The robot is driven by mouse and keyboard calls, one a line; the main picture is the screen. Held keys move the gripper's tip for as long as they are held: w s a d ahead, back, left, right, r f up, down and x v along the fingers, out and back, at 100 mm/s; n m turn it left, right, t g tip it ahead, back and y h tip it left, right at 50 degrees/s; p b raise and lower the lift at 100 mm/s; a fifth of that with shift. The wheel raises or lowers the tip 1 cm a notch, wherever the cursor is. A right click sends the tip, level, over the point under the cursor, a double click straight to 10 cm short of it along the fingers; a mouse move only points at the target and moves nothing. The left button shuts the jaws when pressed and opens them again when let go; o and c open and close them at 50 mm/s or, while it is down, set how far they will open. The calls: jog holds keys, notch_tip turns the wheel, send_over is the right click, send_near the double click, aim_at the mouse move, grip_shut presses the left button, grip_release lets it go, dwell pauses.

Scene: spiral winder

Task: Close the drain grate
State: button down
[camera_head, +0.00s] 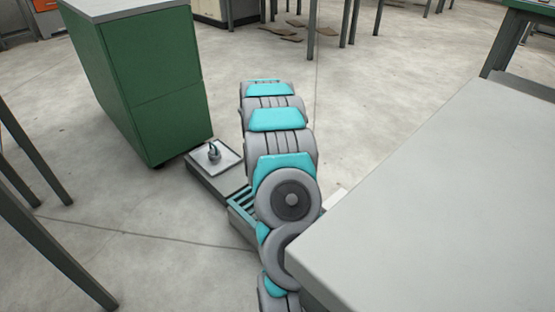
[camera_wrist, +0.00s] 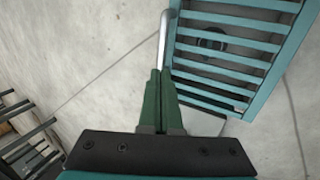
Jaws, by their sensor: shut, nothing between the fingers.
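The drain grate (camera_wrist: 238,52) is a teal frame with several slats, at the upper right of the wrist view. In the head view a part of the slats (camera_head: 240,203) shows left of my arm, which hides the rest. A bare metal rod (camera_wrist: 162,38) runs along the grate's left side. My gripper (camera_wrist: 157,74) has green fingers, shut and empty, with their tips at the rod's lower end. I cannot tell whether they touch it. A dark round thing (camera_wrist: 212,40) shows between the slats. How far the grate is open is unclear. The head view hides my gripper.
A pale plate with a small grey knob (camera_head: 214,154) lies beyond the grate. A green cabinet (camera_head: 150,90) stands at the left. A grey tabletop (camera_head: 450,200) fills the right, close to my arm. Table legs (camera_head: 45,235) stand at the left edge.

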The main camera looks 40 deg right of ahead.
jog(key=b+x, duration=0.1)
jog(key=x, duration=0.4)
jog(key=d+b+x, duration=0.1)
jog(key=x, duration=0.9)
jog(key=shift+d+r+b, duration=0.4)
jog(key=shift+w+r, duration=0.1)
jog(key=shift+r, duration=0.45)
notch_tip(320, 180, up, 13)
jog(key=d, duration=0.2)
jog(key=shift+d+f, duration=0.15)
jog(key=shift+d, duration=0.2)
